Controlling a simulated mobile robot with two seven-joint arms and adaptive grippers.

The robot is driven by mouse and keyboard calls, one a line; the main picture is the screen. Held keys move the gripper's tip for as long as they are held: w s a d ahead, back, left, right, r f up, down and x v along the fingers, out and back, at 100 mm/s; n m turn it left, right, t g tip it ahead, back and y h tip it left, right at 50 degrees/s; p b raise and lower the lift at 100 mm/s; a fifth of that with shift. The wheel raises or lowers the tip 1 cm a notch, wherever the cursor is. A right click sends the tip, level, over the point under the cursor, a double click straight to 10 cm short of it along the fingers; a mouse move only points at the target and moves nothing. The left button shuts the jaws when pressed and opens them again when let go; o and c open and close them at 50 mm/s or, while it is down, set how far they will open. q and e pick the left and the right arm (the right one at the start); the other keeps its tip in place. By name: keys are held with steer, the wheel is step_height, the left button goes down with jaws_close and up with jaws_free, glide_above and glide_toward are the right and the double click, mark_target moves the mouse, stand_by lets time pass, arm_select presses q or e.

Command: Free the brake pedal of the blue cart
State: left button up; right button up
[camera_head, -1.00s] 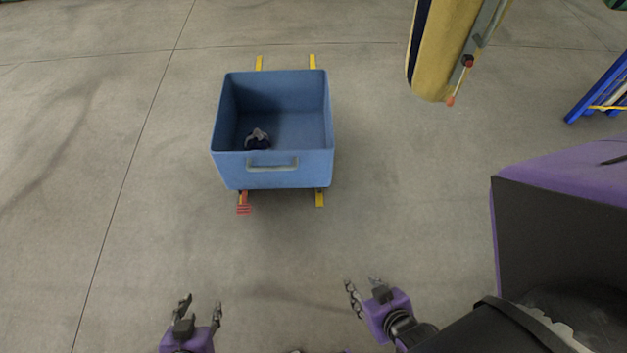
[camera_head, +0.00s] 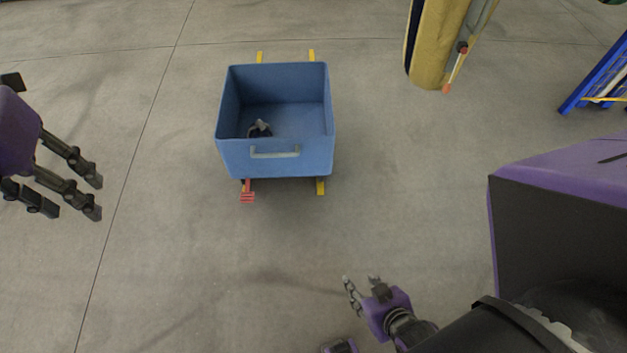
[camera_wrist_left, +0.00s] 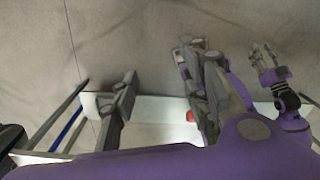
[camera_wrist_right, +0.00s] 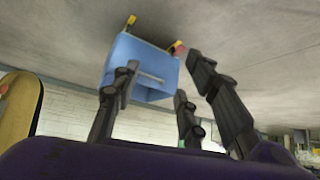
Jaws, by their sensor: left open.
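The blue cart (camera_head: 275,158) stands on the floor ahead, an open bin with a pale handle on its near wall. The red brake pedal (camera_head: 247,192) sticks out low at its near left corner. In the right wrist view the cart (camera_wrist_right: 135,60) shows beyond my fingers, with the red pedal (camera_wrist_right: 178,47) at its corner. My left gripper (camera_head: 84,193) is open and empty, raised at the left of the head view, apart from the cart. My right gripper (camera_head: 360,281) is open and empty, low in front of the cart and right of the pedal.
A small dark and grey item (camera_head: 260,129) lies inside the cart. A yellow post (camera_head: 432,50) stands to the right behind it, and a blue frame (camera_head: 597,78) is at the far right. The floor (camera_head: 180,260) before the cart is clear.

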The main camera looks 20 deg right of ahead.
arm_select(q)
steer(key=shift+s+a+r+m, duration=0.3)
steer(key=shift+a+r, duration=0.15)
steer(key=shift+r, duration=0.15)
